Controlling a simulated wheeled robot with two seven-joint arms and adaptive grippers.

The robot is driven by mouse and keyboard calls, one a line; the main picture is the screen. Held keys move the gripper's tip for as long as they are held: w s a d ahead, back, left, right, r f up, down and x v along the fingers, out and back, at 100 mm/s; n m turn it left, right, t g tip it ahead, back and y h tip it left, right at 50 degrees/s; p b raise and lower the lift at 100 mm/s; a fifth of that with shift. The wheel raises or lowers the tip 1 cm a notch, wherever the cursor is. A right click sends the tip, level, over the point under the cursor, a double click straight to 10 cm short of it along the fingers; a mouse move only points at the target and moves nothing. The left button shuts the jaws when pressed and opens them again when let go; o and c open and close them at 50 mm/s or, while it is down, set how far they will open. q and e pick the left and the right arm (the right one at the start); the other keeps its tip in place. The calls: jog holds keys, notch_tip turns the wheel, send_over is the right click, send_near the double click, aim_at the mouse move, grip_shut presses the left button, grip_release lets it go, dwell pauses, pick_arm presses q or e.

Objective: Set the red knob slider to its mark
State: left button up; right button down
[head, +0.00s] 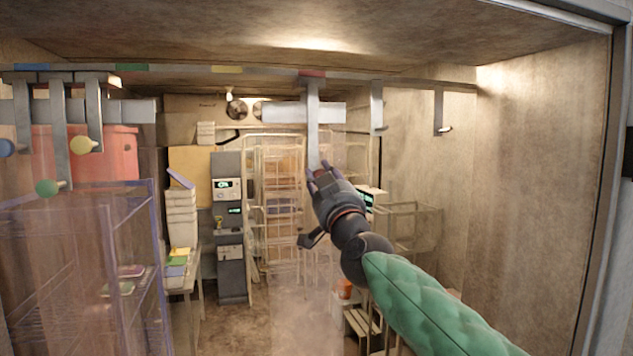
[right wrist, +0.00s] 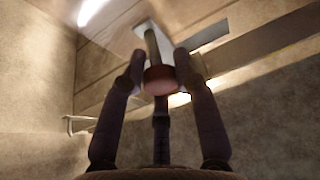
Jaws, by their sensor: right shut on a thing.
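The red knob slider (head: 312,118) is a grey hanger on the overhead rail (head: 270,75). Its upper end is under the red mark (head: 312,73), roughly in line with it. My right gripper (head: 318,172) is at the slider's lower end, shut on the knob. In the right wrist view the dull red knob (right wrist: 159,79) sits between the fingers (right wrist: 158,72), with its stem running up to the hanger. In the head view the fingers mostly hide the knob. My left gripper is not in view.
Hangers with a blue knob (head: 7,148), a green knob (head: 46,187) and a yellow knob (head: 83,145) bunch at the rail's left. Blue (head: 32,67), green (head: 131,67) and yellow (head: 227,69) marks are on the rail. Two plain hooks (head: 377,108) (head: 438,112) hang to the right.

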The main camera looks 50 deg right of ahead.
jog(key=shift+w+f, duration=0.2)
jog(key=shift+f, duration=0.1)
jog(key=c, duration=1)
grip_release()
jog(key=shift+o, duration=0.3)
jog(key=shift+r, duration=0.1)
jog(key=shift+s+r, duration=0.1)
jog(key=shift+s+a, duration=0.15)
jog(key=shift+s, duration=0.2)
jog(key=v, duration=1.1)
jog(key=shift+f, duration=0.25)
